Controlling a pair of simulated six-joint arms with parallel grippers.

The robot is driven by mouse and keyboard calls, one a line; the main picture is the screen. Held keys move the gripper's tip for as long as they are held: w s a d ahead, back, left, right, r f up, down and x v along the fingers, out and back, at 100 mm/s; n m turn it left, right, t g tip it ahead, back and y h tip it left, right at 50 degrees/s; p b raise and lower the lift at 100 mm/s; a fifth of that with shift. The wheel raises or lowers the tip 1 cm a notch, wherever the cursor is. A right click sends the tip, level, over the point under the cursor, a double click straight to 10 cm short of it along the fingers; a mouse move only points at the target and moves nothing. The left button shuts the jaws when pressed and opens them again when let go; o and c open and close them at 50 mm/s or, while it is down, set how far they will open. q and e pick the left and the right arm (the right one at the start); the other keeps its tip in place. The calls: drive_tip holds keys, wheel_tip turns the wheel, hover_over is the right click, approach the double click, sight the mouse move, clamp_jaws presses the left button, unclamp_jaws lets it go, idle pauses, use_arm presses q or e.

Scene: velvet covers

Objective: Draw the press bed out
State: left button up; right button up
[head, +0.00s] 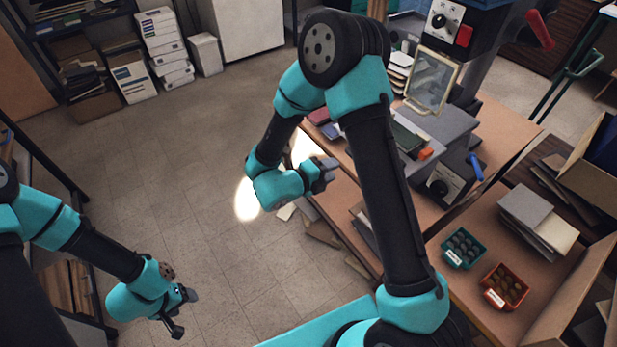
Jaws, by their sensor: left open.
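The press (440,128) is a grey machine on the bench at the right, with a dark upper head (478,22) above it. A dark green plate (407,138) lies low at its left side, next to an orange part (425,153); it may be the press bed, partly hidden behind my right arm. A blue handle (475,167) and a dial sit on the press's front. My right gripper (330,171) is left of the press, apart from it, near the bench edge; its fingers are too small to judge. My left gripper (186,314) is open and empty above the floor at lower left.
A framed clear panel (432,80) stands tilted on the press. A green tray (463,247) and a red tray (504,286) of small items sit on the bench (470,285), near stacked grey boards (525,212). Boxes line the back wall. The floor at left is clear.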

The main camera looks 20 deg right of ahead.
drive_tip(key=v, duration=0.7)
drive_tip(key=shift+a, duration=0.1)
drive_tip(key=w+d+f+n+t+y, duration=0.2)
drive_tip(key=f+n+y, duration=0.4)
drive_tip(key=f+n, duration=0.2)
drive_tip(key=w+d+f+n+t+y, duration=0.25)
drive_tip(key=f+n+y, duration=0.25)
drive_tip(key=f+n, duration=0.35)
drive_tip(key=s+a+f+n+g+y, duration=0.1)
drive_tip(key=s+f+n+g+y, duration=0.2)
drive_tip(key=s+n, duration=0.4)
drive_tip(key=s+a+f+n+g+y, duration=0.1)
drive_tip(key=s+f+n+g+y, duration=0.2)
drive_tip(key=s+n, duration=0.4)
drive_tip(key=shift+a+f+n+g+y, duration=0.4)
drive_tip(key=shift+f+n+y, duration=0.35)
drive_tip(key=shift+y, duration=0.45)
drive_tip(key=shift+s, duration=0.1)
